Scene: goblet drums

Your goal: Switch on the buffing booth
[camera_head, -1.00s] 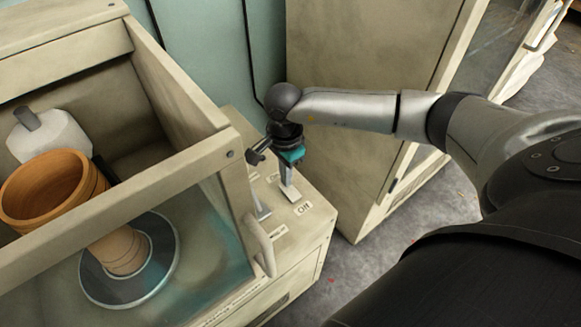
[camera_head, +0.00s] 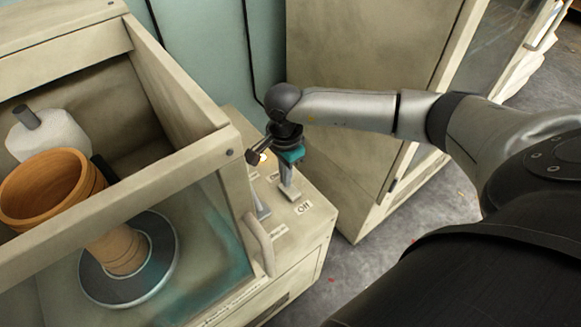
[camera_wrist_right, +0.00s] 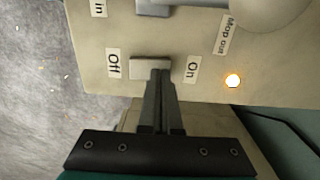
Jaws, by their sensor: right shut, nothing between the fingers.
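The buffing booth (camera_head: 180,165) stands at the left with a clear front pane. Its control panel (camera_head: 308,228) is on the right side. The Off/On switch (camera_wrist_right: 150,67) has a pale base plate; "Off" is at its left and "On" at its right in the right wrist view. My left gripper is out of view.
A wooden goblet drum (camera_head: 45,188) stands on a round turntable (camera_head: 160,262) inside the booth, near a white mop (camera_head: 48,137). A second switch (camera_head: 262,208) and a handle (camera_head: 261,245) are close by. A tall cabinet (camera_head: 360,60) stands behind my right arm.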

